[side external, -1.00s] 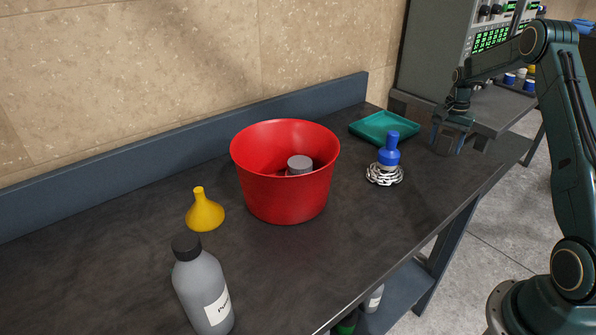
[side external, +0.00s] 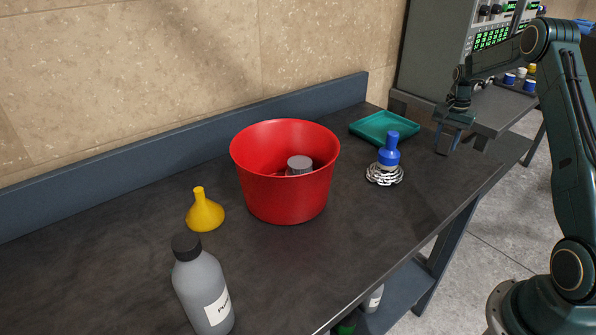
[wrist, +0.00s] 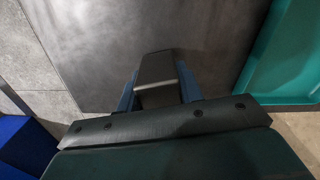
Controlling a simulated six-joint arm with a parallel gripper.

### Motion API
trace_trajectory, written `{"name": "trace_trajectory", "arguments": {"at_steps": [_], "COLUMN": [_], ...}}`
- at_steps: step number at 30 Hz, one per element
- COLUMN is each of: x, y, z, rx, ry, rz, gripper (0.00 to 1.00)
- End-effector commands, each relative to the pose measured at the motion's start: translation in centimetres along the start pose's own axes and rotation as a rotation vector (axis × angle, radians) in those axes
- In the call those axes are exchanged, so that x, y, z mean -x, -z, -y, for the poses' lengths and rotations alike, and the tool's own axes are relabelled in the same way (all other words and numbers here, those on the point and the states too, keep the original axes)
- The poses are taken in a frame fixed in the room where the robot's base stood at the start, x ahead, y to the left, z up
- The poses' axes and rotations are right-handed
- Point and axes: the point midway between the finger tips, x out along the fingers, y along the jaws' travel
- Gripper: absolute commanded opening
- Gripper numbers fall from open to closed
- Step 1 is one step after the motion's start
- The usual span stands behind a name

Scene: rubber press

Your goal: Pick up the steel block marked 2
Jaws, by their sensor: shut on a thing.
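My gripper (side external: 447,139) is at the far right end of the dark bench in the side view, pointing down. In the wrist view its two blue fingers (wrist: 158,92) are shut on a grey steel block (wrist: 157,68), one finger on each side. The block's top face and a bright edge show. No number can be read on it, and I cannot tell how far it is above the bench.
A teal tray (side external: 359,128) lies close by; it also shows at right in the wrist view (wrist: 276,75). A red tub (side external: 285,197), yellow funnel (side external: 205,214) and grey bottle (side external: 203,285) stand farther left.

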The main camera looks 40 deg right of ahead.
Motion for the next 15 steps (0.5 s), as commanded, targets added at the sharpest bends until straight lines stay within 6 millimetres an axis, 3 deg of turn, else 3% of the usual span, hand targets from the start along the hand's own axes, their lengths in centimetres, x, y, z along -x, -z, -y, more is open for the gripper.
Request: {"name": "trace_trajectory", "arguments": {"at_steps": [8, 15], "x": [3.0, 7.1], "y": [0.1, 0.1], "z": [0.1, 0.1], "rx": [0.0, 0.0], "ry": [0.005, 0.005], "rz": [-0.007, -0.007], "gripper": [0.0, 0.0]}}
